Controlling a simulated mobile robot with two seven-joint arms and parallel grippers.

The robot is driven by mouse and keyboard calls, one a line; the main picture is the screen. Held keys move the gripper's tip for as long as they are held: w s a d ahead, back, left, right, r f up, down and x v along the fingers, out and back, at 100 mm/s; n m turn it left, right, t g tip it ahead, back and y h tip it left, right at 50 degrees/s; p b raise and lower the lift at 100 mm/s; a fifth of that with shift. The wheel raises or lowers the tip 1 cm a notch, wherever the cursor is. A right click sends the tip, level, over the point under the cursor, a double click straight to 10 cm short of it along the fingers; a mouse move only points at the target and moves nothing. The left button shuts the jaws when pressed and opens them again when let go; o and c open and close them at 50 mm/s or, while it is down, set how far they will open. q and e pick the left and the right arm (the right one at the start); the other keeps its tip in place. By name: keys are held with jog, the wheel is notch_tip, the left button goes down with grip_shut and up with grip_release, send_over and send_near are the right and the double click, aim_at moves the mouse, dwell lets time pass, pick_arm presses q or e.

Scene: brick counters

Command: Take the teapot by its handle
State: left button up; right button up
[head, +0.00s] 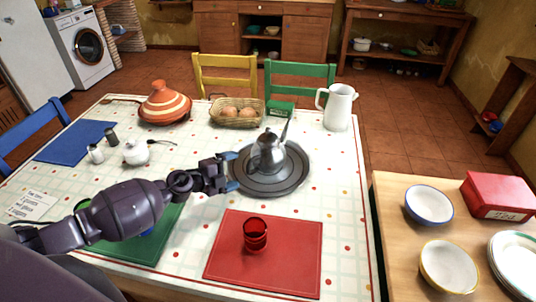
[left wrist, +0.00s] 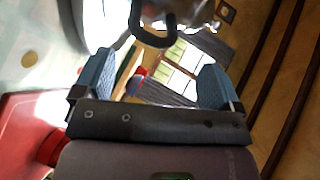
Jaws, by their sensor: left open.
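A shiny metal teapot (head: 268,155) stands upright on a dark round tray (head: 273,188) in the middle of the table. My left gripper (head: 232,171) is just left of the teapot, with blue fingertips pointing at it. In the left wrist view, the blue fingers (left wrist: 157,75) are wide apart with nothing gripped. The teapot's black looped handle (left wrist: 152,41) shows ahead of them at the top, apart from both fingers. The teapot's body is cut off by the top edge there. In the head view the handle is hard to make out by the gripper. My right gripper is not in view.
A red mat (head: 290,268) with a red cup (head: 255,236) lies in front of the tray. A white pitcher (head: 339,108), a basket (head: 237,113) and a striped tagine (head: 164,106) stand behind. A white sugar pot (head: 136,153) is at left. A side counter holds bowls (head: 429,206).

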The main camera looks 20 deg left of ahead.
aim_at(254, 170)
pick_arm(q)
jog(key=x, duration=0.3)
jog(key=shift+w+d+f, duration=0.1)
jog(key=x, duration=0.2)
jog(key=b+x, duration=0.1)
jog(key=x, duration=0.1)
jog(key=shift+d+f, duration=0.1)
jog(key=shift+f, duration=0.25)
jog(key=shift+w+d+b, duration=0.2)
jog(key=shift+w+b, duration=0.15)
jog(key=shift+c, duration=0.5)
jog(key=shift+r, duration=0.1)
jog(key=c, duration=1.4)
jog(key=shift+w+r, duration=0.15)
jog(key=shift+r, duration=0.05)
jog(key=shift+c, duration=0.4)
